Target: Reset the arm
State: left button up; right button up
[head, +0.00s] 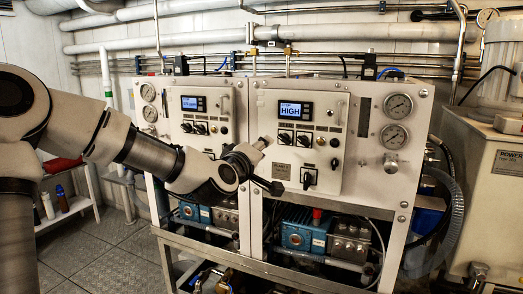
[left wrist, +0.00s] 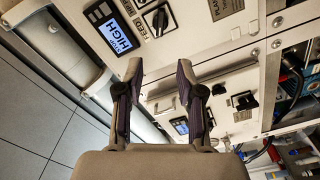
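My left arm comes in from the left in the head view, and its left gripper (head: 267,166) is in front of the watermaker panels, near the seam between the left panel (head: 201,142) and the right panel (head: 325,160). In the left wrist view the gripper (left wrist: 160,70) has its two fingers apart with nothing between them. The right panel's display (head: 290,110) reads HIGH, and it also shows in the left wrist view (left wrist: 116,35). The left panel's display (head: 194,104) is lit. My right gripper is not in view.
Black knobs (head: 310,178) and gauges (head: 396,106) stand out from the panels. Blue pumps (head: 296,235) sit in the frame below. A white tank (head: 492,190) stands at the right. A low shelf with bottles (head: 61,197) is at the left. The floor (head: 100,250) between is clear.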

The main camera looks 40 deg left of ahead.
pick_arm(q)
jog(key=d+f+m+g+h, duration=0.1)
jog(key=d+f+m+g, duration=0.15)
jog(key=f, duration=1.15)
jog(key=d+f+m+g+h, duration=0.1)
jog(key=d+f+g, duration=0.2)
jog(key=f, duration=1.1)
jog(key=s+d+f+m+g+h, duration=0.1)
jog(key=s+d+f+m+g, duration=0.15)
jog(key=s+f, duration=0.55)
jog(key=s+d+f+m+g, duration=0.1)
jog(key=s+d+f+g, duration=0.2)
jog(key=f, duration=0.8)
jog(key=s+d+f+m+g, duration=0.2)
jog(key=s+f, duration=0.1)
jog(key=s, duration=0.5)
jog(key=s+d+f+m+g+h, duration=0.1)
jog(key=s+d+f+m+g, duration=0.1)
jog(key=s, duration=0.6)
jog(key=s+d+f+m+g, duration=0.2)
jog(key=s+f, duration=0.3)
jog(key=s, duration=0.3)
jog(key=shift+d+f+m, duration=0.25)
jog(key=shift+d+m, duration=0.3)
jog(key=shift+m, duration=0.25)
jog(key=shift+h, duration=0.3)
